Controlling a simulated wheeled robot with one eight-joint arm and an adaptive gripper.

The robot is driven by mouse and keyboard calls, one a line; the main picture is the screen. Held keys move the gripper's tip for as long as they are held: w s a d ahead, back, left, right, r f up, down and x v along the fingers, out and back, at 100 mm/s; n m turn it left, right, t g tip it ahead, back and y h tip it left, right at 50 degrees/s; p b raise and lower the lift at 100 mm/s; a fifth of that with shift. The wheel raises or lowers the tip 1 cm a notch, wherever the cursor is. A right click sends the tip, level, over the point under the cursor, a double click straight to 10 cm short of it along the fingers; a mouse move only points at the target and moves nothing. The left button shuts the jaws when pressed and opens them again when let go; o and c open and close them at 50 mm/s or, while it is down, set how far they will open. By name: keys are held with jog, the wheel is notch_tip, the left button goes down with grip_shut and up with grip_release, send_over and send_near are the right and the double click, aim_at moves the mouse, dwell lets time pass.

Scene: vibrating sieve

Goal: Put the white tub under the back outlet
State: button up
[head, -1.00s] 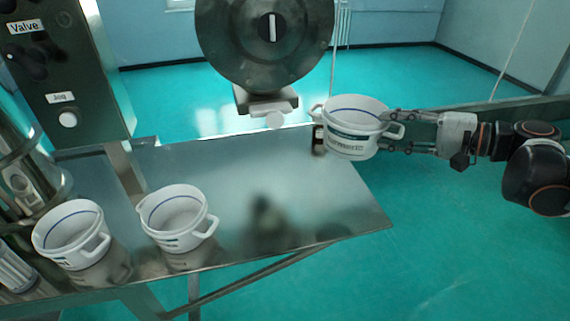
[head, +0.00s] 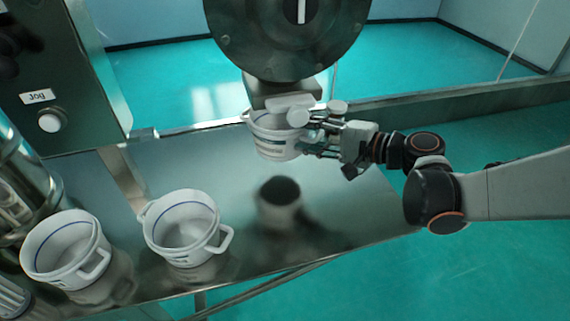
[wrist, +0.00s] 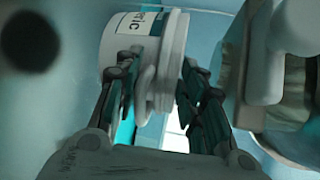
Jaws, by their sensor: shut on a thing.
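A white tub (head: 272,143) with a dark label and a side handle is held in the air above the metal table (head: 335,205), just below the back outlet (head: 283,92). The outlet's pale end piece overlaps part of the tub's rim, so the gap between them is unclear. My gripper (head: 312,138) is shut on the tub's handle from the right. In the wrist view the tub (wrist: 128,50) looks tipped by the camera's angle, with its handle between the fingers (wrist: 160,85). The outlet (wrist: 262,60) is close on the right there.
Two similar white tubs, one at far left (head: 45,245) and one beside it (head: 172,242), stand on the table's left part. A panel with a Jog button (head: 50,122) stands at back left. The table's right front is bare.

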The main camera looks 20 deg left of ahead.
notch_tip(320, 180, down, 9)
jog(key=b, duration=0.3)
jog(key=shift+f, duration=0.1)
jog(key=o, duration=1.2)
jog(key=shift+c, duration=0.2)
jog(key=shift+d, duration=0.1)
jog(key=p+v, duration=0.2)
jog(key=v, duration=1)
